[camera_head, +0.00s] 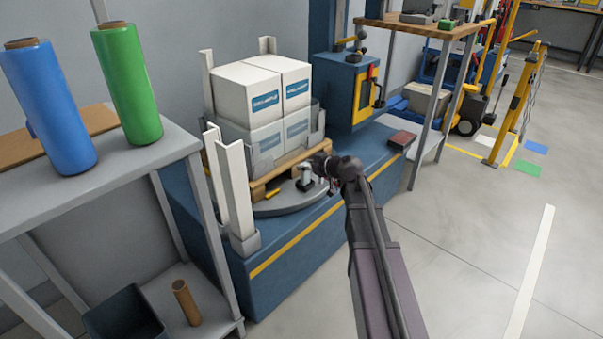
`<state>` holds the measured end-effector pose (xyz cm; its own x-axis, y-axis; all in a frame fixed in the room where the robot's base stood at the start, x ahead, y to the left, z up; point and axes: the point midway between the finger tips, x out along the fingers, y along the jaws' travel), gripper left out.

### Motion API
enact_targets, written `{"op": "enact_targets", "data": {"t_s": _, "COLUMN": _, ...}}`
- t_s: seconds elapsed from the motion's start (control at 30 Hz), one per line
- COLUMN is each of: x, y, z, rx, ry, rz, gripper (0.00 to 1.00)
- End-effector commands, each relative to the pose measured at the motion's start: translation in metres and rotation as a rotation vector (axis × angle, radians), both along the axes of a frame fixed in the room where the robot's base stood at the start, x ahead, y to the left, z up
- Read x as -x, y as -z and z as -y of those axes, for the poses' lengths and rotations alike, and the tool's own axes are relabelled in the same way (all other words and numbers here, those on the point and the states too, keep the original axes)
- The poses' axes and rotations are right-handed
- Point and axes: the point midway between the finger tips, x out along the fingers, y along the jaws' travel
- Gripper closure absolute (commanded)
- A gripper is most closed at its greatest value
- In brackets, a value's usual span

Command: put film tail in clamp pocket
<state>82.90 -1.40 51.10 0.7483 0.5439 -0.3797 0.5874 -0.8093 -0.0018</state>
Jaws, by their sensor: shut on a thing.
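My gripper (330,186) is at the end of my dark arm, over the front right edge of the turntable (283,205). It is small in this view, and its jaws are shut on the film tail, which is too thin to make out here. A small white and dark clamp (305,178) stands on the turntable just left of my gripper, in front of the pallet. Its pocket cannot be made out. White cartons (248,92) are stacked on a wooden pallet (262,187). Greyish, see-through film (248,138) covers the lower layer.
White upright posts (236,190) stand at the turntable's left front. A blue control cabinet (345,90) is behind, and a reddish block (402,139) lies right on the blue base (300,255). A shelf with blue and green rolls (128,80) is at left.

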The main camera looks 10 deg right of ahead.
Motion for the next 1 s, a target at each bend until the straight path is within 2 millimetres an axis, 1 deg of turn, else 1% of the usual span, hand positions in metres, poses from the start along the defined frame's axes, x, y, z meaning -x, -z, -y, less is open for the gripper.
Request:
{"op": "enact_targets", "data": {"t_s": 0.03, "x": 0.0000, "y": 0.0075, "z": 0.0001, "rx": 0.000, "ry": 0.000, "rz": 0.000, "gripper": 0.89}}
{"op": "enact_targets", "data": {"t_s": 0.13, "x": 0.0000, "y": 0.0113, "z": 0.0001, "rx": 0.000, "ry": 0.000, "rz": 0.000, "gripper": 0.89}}
{"op": "enact_targets", "data": {"t_s": 0.5, "x": -0.0001, "y": 0.0114, "z": -0.0001, "rx": 0.000, "ry": 0.000, "rz": 0.000, "gripper": 0.89}}
{"op": "enact_targets", "data": {"t_s": 0.67, "x": 0.0000, "y": 0.0152, "z": -0.0002, "rx": 0.000, "ry": 0.000, "rz": 0.000, "gripper": 0.89}}
{"op": "enact_targets", "data": {"t_s": 0.7, "x": 0.0000, "y": 0.0152, "z": -0.0002, "rx": 0.000, "ry": 0.000, "rz": 0.000, "gripper": 0.53}}
{"op": "enact_targets", "data": {"t_s": 0.77, "x": -0.0001, "y": 0.0142, "z": -0.0002, "rx": 0.000, "ry": 0.000, "rz": 0.000, "gripper": 0.36}}
{"op": "enact_targets", "data": {"t_s": 0.8, "x": 0.0000, "y": 0.0142, "z": -0.0002, "rx": 0.000, "ry": 0.000, "rz": 0.000, "gripper": 0.24}}
{"op": "enact_targets", "data": {"t_s": 0.83, "x": 0.0000, "y": 0.0142, "z": -0.0003, "rx": 0.000, "ry": 0.000, "rz": 0.000, "gripper": 0.22}}
{"op": "enact_targets", "data": {"t_s": 1.0, "x": 0.0000, "y": 0.0142, "z": -0.0003, "rx": 0.000, "ry": 0.000, "rz": 0.000, "gripper": 0.22}}
